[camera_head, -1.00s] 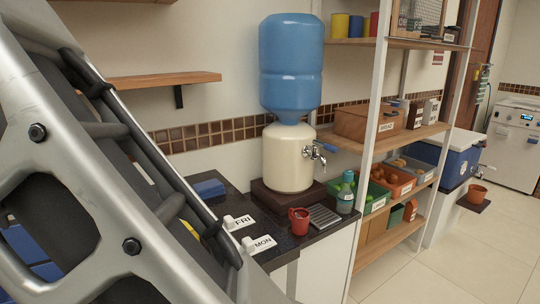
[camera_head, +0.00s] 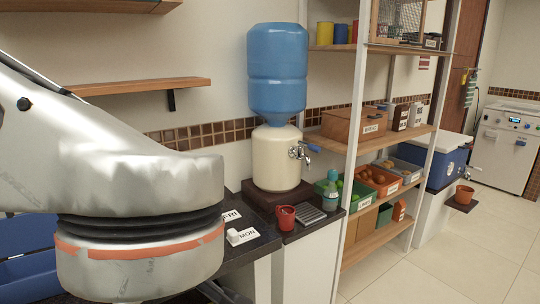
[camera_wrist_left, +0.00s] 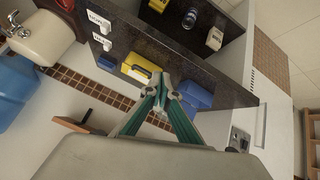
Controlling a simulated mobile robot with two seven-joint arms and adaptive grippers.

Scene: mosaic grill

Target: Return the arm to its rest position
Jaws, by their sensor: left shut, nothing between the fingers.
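My left arm (camera_head: 135,215) fills the left side of the head view as a large silver link with an orange band, in front of the dark counter. Its gripper is hidden in that view. In the left wrist view my left gripper (camera_wrist_left: 162,88) shows with its green-grey fingers together and nothing between them. Behind the fingertips are a yellow box (camera_wrist_left: 140,66) and a blue case (camera_wrist_left: 196,95) on the dark counter (camera_wrist_left: 165,52); the gripper appears apart from them. My right gripper is in neither view.
A blue water bottle (camera_head: 278,70) on a cream dispenser (camera_head: 277,158) stands by the wall. A red mug (camera_head: 285,217) and MON label (camera_head: 242,236) sit on the counter. A shelving unit (camera_head: 372,147) holds crates at right. A wall shelf (camera_head: 140,87) is above the arm.

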